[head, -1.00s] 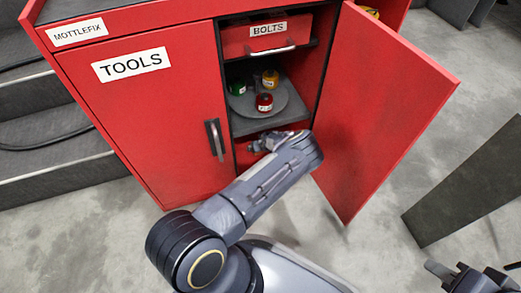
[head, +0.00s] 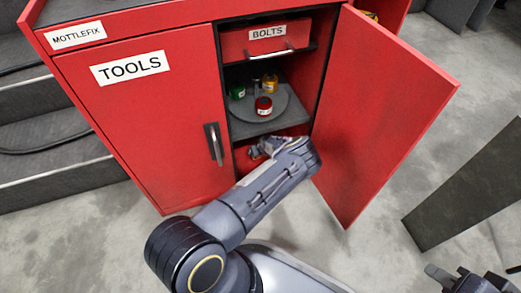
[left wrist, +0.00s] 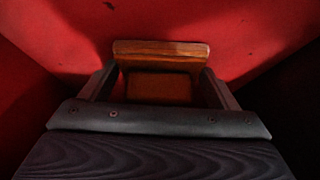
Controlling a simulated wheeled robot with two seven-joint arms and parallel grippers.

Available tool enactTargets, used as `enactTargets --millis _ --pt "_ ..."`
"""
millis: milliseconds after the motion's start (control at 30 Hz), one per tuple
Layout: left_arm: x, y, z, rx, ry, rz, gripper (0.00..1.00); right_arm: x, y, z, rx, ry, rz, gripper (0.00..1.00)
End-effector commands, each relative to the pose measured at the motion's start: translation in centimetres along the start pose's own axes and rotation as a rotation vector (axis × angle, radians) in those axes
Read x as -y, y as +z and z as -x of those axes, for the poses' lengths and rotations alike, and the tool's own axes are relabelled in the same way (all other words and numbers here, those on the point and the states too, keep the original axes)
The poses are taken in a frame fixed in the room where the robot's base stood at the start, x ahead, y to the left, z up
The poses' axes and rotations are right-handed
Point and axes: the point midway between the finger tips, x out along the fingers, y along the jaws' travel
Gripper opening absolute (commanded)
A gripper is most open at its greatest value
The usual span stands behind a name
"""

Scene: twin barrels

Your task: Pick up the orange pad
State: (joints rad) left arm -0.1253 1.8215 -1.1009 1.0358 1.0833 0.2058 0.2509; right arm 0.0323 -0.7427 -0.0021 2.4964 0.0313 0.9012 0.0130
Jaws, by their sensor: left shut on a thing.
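The orange pad (left wrist: 160,87) shows in the left wrist view between the two fingers of my left gripper (left wrist: 160,92), which is shut on it. It looks like a flat block with a wider bar along its far edge. Red surfaces surround it. In the head view my left gripper (head: 268,148) reaches into the lower opening of the red cabinet (head: 145,125), below the shelf. The pad is not clearly visible there. My right gripper (head: 475,277) is at the bottom right, cut by the frame edge, with its fingers apart and nothing seen between them.
A round grey tray (head: 246,115) on the shelf above holds a red jar (head: 264,106), a green jar (head: 238,91) and a yellow jar (head: 270,84). The BOLTS drawer (head: 266,44) is above. The open cabinet door (head: 378,115) stands right of my left arm. A dark panel (head: 470,185) stands farther right.

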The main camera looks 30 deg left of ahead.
Motion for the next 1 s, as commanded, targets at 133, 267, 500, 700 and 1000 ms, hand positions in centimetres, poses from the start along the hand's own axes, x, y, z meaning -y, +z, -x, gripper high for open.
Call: enactTargets --millis 133,267,500,700,1000 --pt "-0.1 -0.1 1.9 0.000 0.001 0.001 0.59 0.6 -0.6 1.2 0.000 0.000 0.000 0.30" --pt "-0.1 1.0 4.2 0.001 0.001 0.002 0.59 1.2 -1.3 2.5 0.000 0.000 0.000 0.30" --pt "-0.1 4.2 9.7 0.001 0.000 -0.001 0.59 2.3 -2.5 5.1 0.000 0.000 0.000 0.30" --pt "-0.1 6.3 12.8 0.000 0.000 -0.002 0.59 2.8 -3.1 6.1 0.000 0.000 0.000 0.30" --pt "0.0 7.4 14.1 -0.002 0.000 -0.001 0.59 2.9 -3.2 6.4 0.000 0.000 0.000 0.30"
